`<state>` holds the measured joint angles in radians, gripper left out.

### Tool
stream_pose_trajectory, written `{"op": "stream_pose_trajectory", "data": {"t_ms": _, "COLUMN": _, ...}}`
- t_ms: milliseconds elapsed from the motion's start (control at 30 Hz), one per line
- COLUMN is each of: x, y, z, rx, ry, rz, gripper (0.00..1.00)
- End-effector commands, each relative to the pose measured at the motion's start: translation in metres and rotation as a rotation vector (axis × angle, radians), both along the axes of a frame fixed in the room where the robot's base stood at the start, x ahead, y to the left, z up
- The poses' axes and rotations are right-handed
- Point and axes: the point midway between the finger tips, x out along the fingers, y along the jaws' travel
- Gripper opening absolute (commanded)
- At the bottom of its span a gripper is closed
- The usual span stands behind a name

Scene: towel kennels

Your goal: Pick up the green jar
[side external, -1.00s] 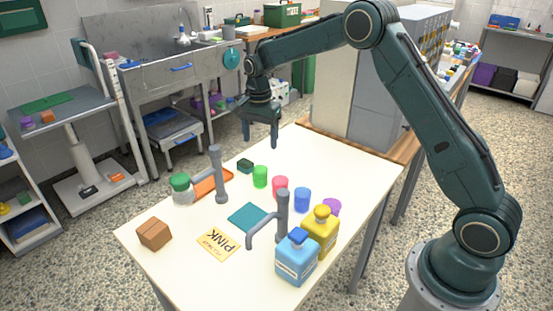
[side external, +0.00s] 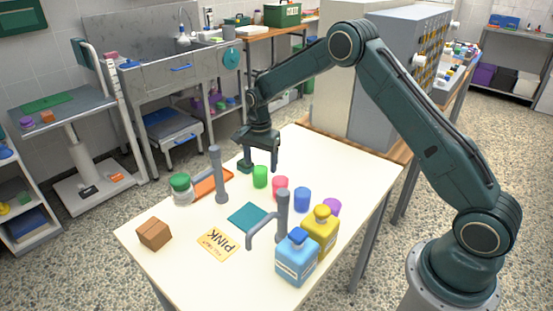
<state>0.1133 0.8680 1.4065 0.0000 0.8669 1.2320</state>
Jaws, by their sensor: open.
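A small bright green jar (side external: 260,177) stands upright on the white table (side external: 345,170), in a row with pink, blue and purple ones. My gripper (side external: 260,160) is open, its fingers pointing down, just above and behind the green jar in the picture. No contact with it can be made out. A clear jar with a green lid (side external: 181,189) stands at the table's left edge. A small dark green block (side external: 245,168) shows by my gripper's left finger.
The pink jar (side external: 280,186) is close on the right. A second post (side external: 283,215) and blue (side external: 297,260) and yellow bottles (side external: 321,236) stand at the front.

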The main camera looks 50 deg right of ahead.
Motion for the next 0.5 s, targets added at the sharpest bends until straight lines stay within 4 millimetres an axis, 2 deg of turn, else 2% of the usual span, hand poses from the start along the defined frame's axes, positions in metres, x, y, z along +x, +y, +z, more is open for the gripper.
{"op": "stream_pose_trajectory", "data": {"t_ms": 333, "x": 0.000, "y": 0.000, "z": -0.007, "rx": 0.001, "ry": 0.002, "rz": 0.000, "gripper": 0.70}}
{"op": "stream_pose_trajectory", "data": {"t_ms": 500, "x": 0.001, "y": 0.001, "z": -0.022, "rx": 0.001, "ry": 0.002, "rz": 0.000, "gripper": 0.70}}
